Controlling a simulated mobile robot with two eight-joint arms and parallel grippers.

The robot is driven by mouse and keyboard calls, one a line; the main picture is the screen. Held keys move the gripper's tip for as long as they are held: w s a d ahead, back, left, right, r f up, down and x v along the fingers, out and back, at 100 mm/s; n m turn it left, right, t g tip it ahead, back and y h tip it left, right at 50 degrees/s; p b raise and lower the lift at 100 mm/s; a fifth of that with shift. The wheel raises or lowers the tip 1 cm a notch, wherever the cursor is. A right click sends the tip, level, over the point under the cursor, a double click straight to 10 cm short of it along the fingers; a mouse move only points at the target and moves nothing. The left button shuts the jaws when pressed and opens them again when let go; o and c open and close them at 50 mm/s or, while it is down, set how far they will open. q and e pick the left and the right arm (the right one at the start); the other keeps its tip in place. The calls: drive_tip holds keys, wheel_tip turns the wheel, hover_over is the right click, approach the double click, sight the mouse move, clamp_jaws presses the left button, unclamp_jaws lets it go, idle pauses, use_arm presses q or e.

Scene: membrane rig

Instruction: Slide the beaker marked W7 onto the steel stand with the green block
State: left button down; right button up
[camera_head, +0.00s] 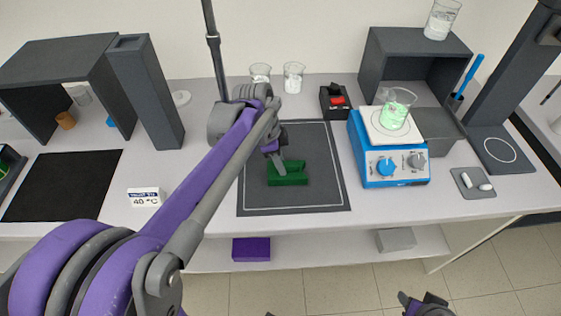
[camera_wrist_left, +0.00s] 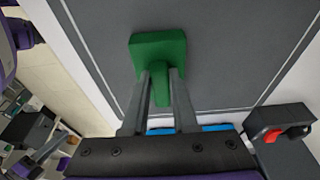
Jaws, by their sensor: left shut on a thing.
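The green block (camera_head: 288,179) lies on the dark mat in the middle of the bench. It has a wide flat part and a narrower handle. My left gripper (camera_head: 278,160) reaches down to it from the left. In the left wrist view the two fingers of my left gripper (camera_wrist_left: 160,78) are shut on the handle of the green block (camera_wrist_left: 158,48). A beaker with green liquid (camera_head: 395,112) stands on the blue hot plate. Two clear beakers (camera_head: 260,73) (camera_head: 293,78) stand at the back. No W7 mark is readable, and I cannot pick out the steel stand. My right gripper (camera_head: 425,303) shows only partly at the bottom edge.
The dark mat (camera_head: 255,195) is otherwise bare. The blue hot plate (camera_head: 390,168) stands to its right. A black box with a red switch (camera_head: 334,101) is behind. Another beaker (camera_head: 441,19) sits on a grey shelf box.

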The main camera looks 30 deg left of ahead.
use_arm(q)
drive_tip(key=shift+w+d+p+v, duration=0.15)
drive_tip(key=shift+p+v, duration=0.3)
drive_tip(key=shift+v, duration=0.35)
drive_tip(key=shift+w+d+p+v, duration=0.1)
drive_tip(key=shift+d+p+v, duration=0.1)
drive_tip(key=shift+p+v, duration=0.45)
drive_tip(key=shift+w+d+p+v, duration=0.15)
drive_tip(key=shift+p+v, duration=0.1)
drive_tip(key=shift+v, duration=0.7)
use_arm(e)
drive_tip(key=r, duration=0.2)
drive_tip(key=w+r, duration=0.1)
drive_tip(key=shift+w+r, duration=0.15)
drive_tip(key=shift+r, duration=0.2)
use_arm(q)
drive_tip(key=shift+s+r, duration=0.1)
